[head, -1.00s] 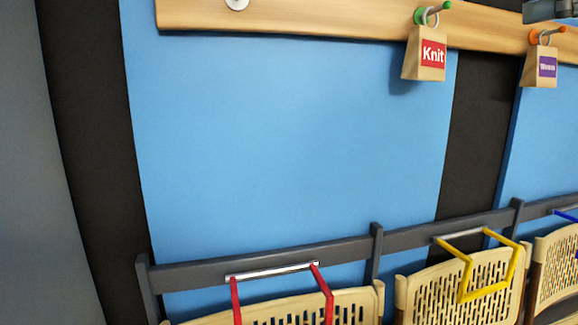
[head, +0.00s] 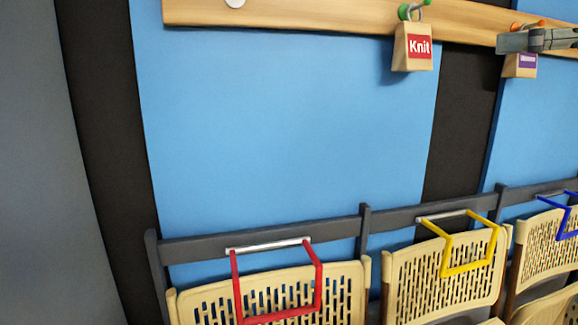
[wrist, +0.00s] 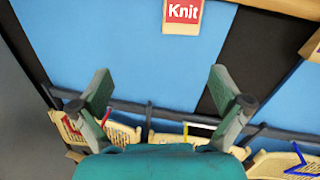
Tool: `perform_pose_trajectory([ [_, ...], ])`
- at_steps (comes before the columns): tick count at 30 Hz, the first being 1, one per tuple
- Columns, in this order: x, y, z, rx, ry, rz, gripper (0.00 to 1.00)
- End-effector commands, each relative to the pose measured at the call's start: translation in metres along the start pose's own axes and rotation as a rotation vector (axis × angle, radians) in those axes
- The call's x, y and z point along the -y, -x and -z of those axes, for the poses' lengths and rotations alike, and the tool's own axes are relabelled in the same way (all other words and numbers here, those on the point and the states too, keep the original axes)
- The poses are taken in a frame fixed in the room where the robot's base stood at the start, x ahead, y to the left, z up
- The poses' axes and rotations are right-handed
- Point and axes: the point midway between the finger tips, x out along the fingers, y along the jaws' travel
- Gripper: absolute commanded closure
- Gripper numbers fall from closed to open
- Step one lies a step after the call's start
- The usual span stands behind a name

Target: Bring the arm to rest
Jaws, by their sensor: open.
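My gripper (wrist: 158,92) is open in the wrist view, with its two fingers well apart and nothing between them. In the head view part of my gripper (head: 540,40) shows at the upper right, in front of the bag with the purple label (head: 520,65) and partly covering it. The bag with the red "Knit" label (head: 413,48) hangs from a green peg on the wooden rail (head: 300,16). The Knit bag also shows at the top of the wrist view (wrist: 182,16), beyond the fingers.
The blue wall panel (head: 290,130) between is clear. A grey surface (head: 35,180) stands at the left.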

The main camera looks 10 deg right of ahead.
Motion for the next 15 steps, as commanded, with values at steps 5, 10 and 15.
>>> perform_pose_trajectory([
  [5,-0.015,-0.02,0.034,0.01,-0.057,-0.105,0.0],
  [10,-0.043,-0.043,0.081,0.032,-0.15,-0.258,0.0],
  [15,-0.082,-0.06,0.129,0.069,-0.274,-0.429,0.0],
])
